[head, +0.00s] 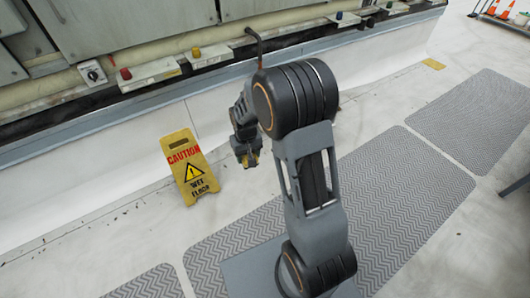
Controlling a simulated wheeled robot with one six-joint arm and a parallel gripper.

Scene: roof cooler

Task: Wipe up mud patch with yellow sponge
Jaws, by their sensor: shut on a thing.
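My gripper (246,158) hangs at the end of my bent arm, pointing down, just right of the caution sign in the picture. No clear mud patch shows; my arm and gripper hide part of the floor. Dark specks (122,214) lie scattered on the floor along the base of the white kerb.
A yellow wet-floor sign (189,167) stands close left of my gripper. Grey ribbed mats (407,190) cover the floor right and below. The cooler unit (125,30) and white kerb (90,178) run along the back. A small yellow-orange piece (433,64) lies by the kerb.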

